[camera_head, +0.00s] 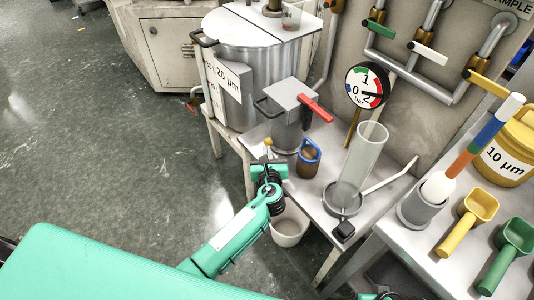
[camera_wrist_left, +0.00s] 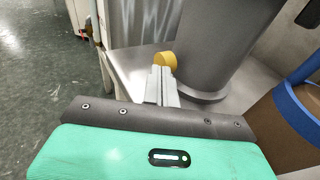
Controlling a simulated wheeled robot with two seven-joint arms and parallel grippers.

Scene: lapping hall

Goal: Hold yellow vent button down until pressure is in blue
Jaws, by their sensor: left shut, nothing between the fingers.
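The yellow vent button (camera_head: 268,142) sits low beside the grey pot with the red lever, at the left edge of the steel bench. It also shows in the left wrist view (camera_wrist_left: 166,60) just beyond my fingertips. My left gripper (camera_head: 269,156) is shut and empty, with its tips at the button. I cannot tell whether they touch it or press it in. The round pressure gauge (camera_head: 367,86) has a white face with coloured bands, marked 0, 1, 2 and bar. Its needle seems to point right, toward the 2; the exact band is hard to read.
A blue-handled brown mug (camera_head: 308,158) and a clear cylinder (camera_head: 362,158) stand on the bench. A white bucket (camera_head: 289,226) is below its front edge. A large steel drum (camera_head: 258,62) stands behind. Yellow (camera_head: 468,222) and green scoops (camera_head: 506,250) lie at the right.

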